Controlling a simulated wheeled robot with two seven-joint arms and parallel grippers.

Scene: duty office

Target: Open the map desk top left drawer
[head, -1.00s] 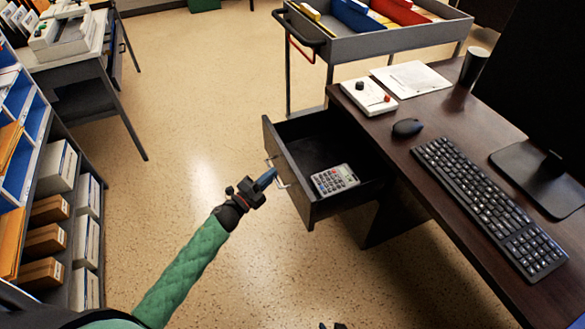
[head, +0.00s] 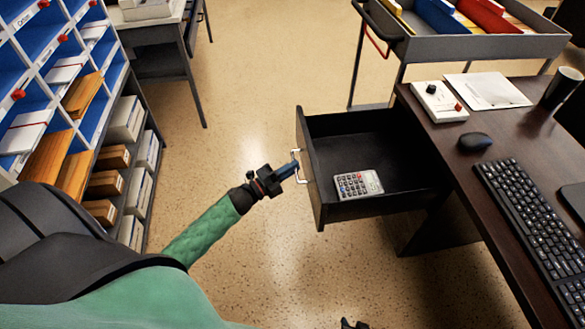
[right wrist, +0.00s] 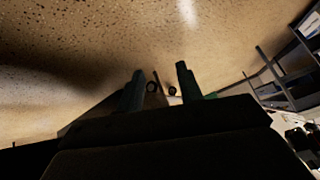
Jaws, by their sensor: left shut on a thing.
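The desk's top left drawer (head: 408,205) stands pulled well out from under the dark brown desk top (head: 500,135) in the head view. A grey calculator (head: 358,185) lies inside it. My left gripper (head: 288,172) is shut on the metal handle (head: 297,163) at the drawer's front. My right gripper shows only as a small dark tip (head: 352,324) at the bottom of the head view. In the right wrist view its two fingers (right wrist: 158,90) stand apart with nothing seen held between them, over the floor.
A keyboard (head: 530,215), a mouse (head: 474,142) and a white device (head: 438,102) sit on the desk. A grey cart (head: 480,47) stands behind it. A blue pigeonhole shelf (head: 70,90) is at left. The speckled floor before the drawer is clear.

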